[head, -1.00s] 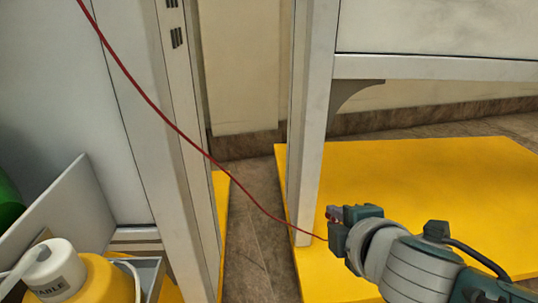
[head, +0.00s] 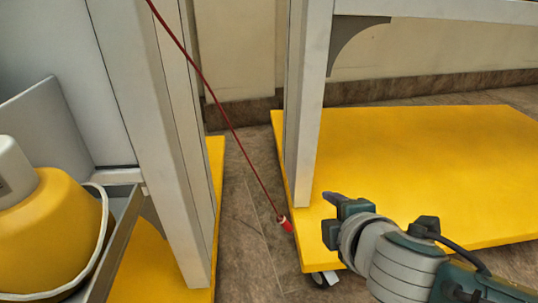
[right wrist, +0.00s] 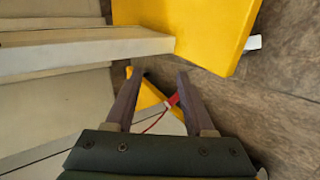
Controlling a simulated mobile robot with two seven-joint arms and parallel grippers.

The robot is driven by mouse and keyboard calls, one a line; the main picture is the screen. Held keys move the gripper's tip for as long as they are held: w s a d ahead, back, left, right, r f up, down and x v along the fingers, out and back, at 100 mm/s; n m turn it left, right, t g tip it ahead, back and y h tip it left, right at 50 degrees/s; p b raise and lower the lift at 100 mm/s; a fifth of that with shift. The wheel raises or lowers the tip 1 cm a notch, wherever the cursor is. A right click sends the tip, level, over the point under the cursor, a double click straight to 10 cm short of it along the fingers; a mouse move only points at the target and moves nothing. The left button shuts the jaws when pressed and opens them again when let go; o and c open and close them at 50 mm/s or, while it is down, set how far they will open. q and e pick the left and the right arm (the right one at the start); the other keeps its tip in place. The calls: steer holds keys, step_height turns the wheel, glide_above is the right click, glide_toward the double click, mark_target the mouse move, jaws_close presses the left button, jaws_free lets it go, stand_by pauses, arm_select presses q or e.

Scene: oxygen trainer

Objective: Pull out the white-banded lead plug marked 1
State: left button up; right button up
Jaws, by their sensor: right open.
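A red plug (head: 287,225) hangs at the lower end of a thin red lead (head: 226,112), which comes down from the top of the head view. A pale part shows on the plug, but no number is readable. My right gripper (head: 330,217) is open just right of the plug, with a gap between them in the head view. In the right wrist view the plug (right wrist: 173,100) shows near the right-hand finger of the open gripper (right wrist: 159,76), and nothing is clamped. My left gripper is not in view.
A grey frame post (head: 305,110) stands behind the plug on a yellow wheeled base (head: 430,165). Another grey cabinet post (head: 165,150) stands to the left. A yellow container (head: 62,235) sits at lower left. Bare floor (head: 245,190) lies between the bases.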

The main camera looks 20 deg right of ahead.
steer(key=p+v, duration=0.7)
steer(key=v, duration=0.3)
steer(key=s+a+r+m+g+y+p, duration=0.15)
steer(key=s+r+m+p, duration=0.3)
steer(key=r+p, duration=1.7)
steer(key=s+r+m+g+y+p, duration=0.1)
steer(key=s+r+m+g+p, duration=0.3)
steer(key=r+p, duration=1.8)
steer(key=s+a+r+m+g+y+p, duration=0.15)
steer(key=s+r+m+p, duration=0.3)
steer(key=r+p, duration=1.75)
step_height(320, 180, up, 41)
steer(key=s+p, duration=0.1)
steer(key=p, duration=3.1)
steer(key=shift+h, duration=0.4)
steer(key=shift+d, duration=0.1)
